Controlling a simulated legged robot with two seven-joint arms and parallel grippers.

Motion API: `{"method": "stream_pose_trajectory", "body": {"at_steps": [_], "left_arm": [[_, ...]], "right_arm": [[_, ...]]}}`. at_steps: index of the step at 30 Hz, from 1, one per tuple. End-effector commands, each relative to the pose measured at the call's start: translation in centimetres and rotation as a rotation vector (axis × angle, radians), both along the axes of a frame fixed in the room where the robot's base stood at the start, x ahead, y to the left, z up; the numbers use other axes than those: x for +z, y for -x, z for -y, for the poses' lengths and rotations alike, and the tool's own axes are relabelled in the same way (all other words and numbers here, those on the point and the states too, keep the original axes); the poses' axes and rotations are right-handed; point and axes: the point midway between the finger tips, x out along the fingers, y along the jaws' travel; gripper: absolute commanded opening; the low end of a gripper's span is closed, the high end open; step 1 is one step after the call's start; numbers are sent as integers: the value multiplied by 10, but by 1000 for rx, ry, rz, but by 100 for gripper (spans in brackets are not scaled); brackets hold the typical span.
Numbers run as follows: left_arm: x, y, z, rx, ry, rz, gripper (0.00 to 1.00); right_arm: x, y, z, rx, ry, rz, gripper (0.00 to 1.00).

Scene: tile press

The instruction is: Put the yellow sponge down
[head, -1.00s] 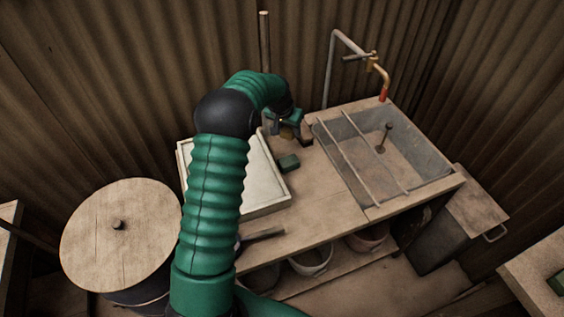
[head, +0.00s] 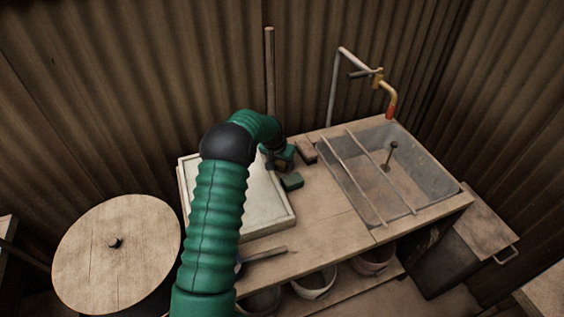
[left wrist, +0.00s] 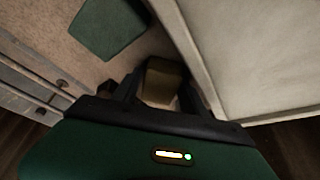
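My left gripper (head: 281,160) is over the bench between the pale tray and a small green block, largely hidden by my arm in the head view. In the left wrist view, its two dark fingers (left wrist: 163,98) stand on either side of the yellow sponge (left wrist: 162,80), which looks dull yellow-brown and appears held between them. Whether the sponge touches the surface below cannot be told. My right gripper is in neither view.
The green block (head: 292,182) and a brown block (head: 306,150) sit close by. The pale tray (head: 262,200) is partly behind my arm. A sink (head: 435,178) with rods across it lies right. Bare bench (head: 318,205) shows between. A round-lidded barrel (head: 115,260) stands left.

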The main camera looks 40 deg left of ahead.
Motion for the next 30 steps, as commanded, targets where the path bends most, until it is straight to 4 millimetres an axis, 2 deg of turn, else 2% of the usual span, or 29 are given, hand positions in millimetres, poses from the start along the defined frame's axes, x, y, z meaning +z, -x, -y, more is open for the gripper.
{"method": "stream_pose_trajectory", "body": {"at_steps": [8,11,14,21,25,30], "left_arm": [[0,1,-1,1,1,-2,54],[6,3,0,1,1,-2,54],[24,9,2,1,0,0,54],[83,32,9,1,-3,2,54],[103,40,12,0,-1,1,54],[111,45,13,-1,1,-3,54]], "right_arm": [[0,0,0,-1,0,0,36],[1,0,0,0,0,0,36],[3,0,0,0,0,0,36],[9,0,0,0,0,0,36],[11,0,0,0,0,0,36],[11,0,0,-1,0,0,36]]}}
